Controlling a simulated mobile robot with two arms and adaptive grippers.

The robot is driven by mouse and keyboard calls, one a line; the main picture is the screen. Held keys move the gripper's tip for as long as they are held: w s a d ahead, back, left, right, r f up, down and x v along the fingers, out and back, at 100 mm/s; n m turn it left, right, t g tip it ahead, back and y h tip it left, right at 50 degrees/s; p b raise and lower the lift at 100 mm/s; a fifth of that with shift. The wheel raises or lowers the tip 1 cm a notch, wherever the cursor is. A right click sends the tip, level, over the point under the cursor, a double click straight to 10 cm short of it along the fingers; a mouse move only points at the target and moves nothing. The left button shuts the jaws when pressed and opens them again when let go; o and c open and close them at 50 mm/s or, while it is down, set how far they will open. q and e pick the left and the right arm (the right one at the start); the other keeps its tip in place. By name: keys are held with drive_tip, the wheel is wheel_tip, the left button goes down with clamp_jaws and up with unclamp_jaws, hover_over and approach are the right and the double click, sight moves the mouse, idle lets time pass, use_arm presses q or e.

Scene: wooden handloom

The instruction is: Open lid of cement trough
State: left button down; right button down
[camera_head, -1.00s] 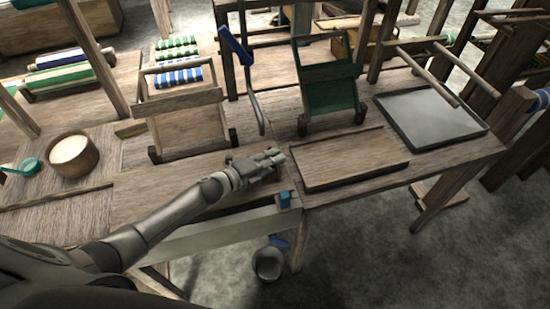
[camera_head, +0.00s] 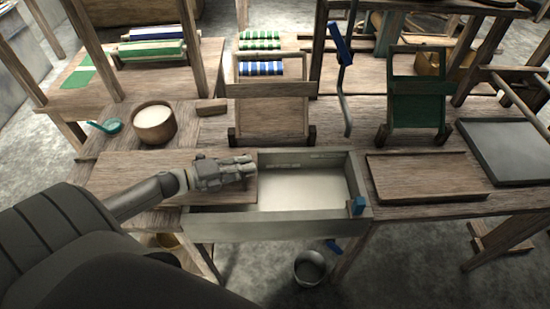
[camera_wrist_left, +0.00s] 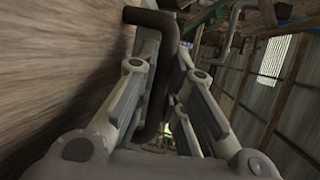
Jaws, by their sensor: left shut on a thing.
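The cement trough (camera_head: 270,227) is a grey box set in the wooden table, with its right part open and a pale inside showing. Its lid (camera_head: 130,172) is a flat wooden board lying to the left of the opening. My left gripper (camera_head: 243,169) is over the lid's right end, beside the opening. In the left wrist view my left gripper (camera_wrist_left: 168,55) is shut on a dark bent handle (camera_wrist_left: 150,18) that stands off the wooden lid surface (camera_wrist_left: 60,60). In the head view the hand hides the handle. My right gripper is not in view.
A wooden bowl (camera_head: 154,126) and a teal dish (camera_head: 109,126) stand behind the lid. A board (camera_head: 425,175) and a grey tray (camera_head: 505,150) lie right. A bucket (camera_head: 310,268) is below.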

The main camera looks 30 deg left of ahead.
use_arm(q)
drive_tip(key=s+a, duration=0.1)
drive_tip(key=a, duration=0.1)
drive_tip(key=s+a, duration=0.1)
drive_tip(key=a, duration=0.1)
drive_tip(key=s+a, duration=0.2)
drive_tip(key=shift+s+a, duration=0.1)
drive_tip(key=shift+a, duration=0.1)
drive_tip(key=shift+s+a, duration=0.25)
drive_tip(key=shift+a, duration=0.05)
drive_tip(key=shift+s+a, duration=0.25)
drive_tip(key=shift+a, duration=0.15)
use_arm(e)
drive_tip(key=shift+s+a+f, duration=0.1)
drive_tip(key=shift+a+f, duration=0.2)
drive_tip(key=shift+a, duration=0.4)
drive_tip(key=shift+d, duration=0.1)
use_arm(q)
drive_tip(key=c, duration=1.8)
unclamp_jaws()
drive_tip(key=shift+o, duration=0.2)
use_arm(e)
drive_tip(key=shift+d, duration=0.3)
